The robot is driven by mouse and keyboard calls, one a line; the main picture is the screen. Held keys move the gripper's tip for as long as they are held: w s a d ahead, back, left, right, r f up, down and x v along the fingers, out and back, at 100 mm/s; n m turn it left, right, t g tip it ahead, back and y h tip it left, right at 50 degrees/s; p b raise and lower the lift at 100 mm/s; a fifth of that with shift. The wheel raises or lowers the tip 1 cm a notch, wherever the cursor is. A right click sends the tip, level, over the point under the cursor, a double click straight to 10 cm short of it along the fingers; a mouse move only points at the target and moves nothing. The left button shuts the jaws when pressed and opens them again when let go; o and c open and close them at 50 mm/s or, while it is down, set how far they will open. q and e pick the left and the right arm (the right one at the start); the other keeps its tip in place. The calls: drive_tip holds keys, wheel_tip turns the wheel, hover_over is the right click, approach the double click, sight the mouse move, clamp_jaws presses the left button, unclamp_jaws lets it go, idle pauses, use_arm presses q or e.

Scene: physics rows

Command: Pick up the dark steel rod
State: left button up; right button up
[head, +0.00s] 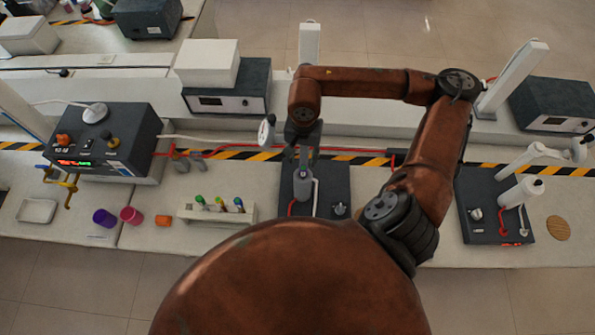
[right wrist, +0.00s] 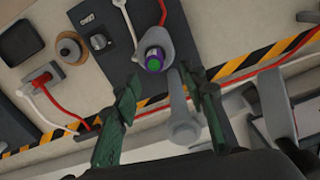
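No part that I can surely call the dark steel rod shows in either view. My right gripper (head: 304,150) reaches down over the middle device. In the right wrist view my right gripper (right wrist: 165,95) has its two dark green fingers apart, so it is open. A grey holder arm (right wrist: 183,125) with a rounded end shows between and below the fingers. Beyond it, a grey cup (right wrist: 150,38) has a small piece with a purple rim and green centre (right wrist: 154,60) in it. Whether the fingers touch anything is unclear. My left gripper is not in view.
A white rack (head: 215,213) with several colour-topped pieces stands left of the middle device (head: 330,187). Another device (head: 493,205) stands right.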

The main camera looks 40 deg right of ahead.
sight(303, 168)
drive_tip(key=f, duration=0.1)
drive_tip(key=f+p, duration=0.1)
drive_tip(key=s+f, duration=0.1)
drive_tip(key=shift+s+a+f+p, duration=0.1)
drive_tip(key=shift+a+f+p, duration=0.2)
drive_tip(key=shift+f+p, duration=0.1)
wheel_tip(303, 168, down, 3)
drive_tip(key=shift+s+r, duration=0.1)
drive_tip(key=shift+r, duration=0.1)
drive_tip(key=c, duration=1)
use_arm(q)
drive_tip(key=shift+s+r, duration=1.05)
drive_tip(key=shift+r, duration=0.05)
use_arm(e)
clamp_jaws()
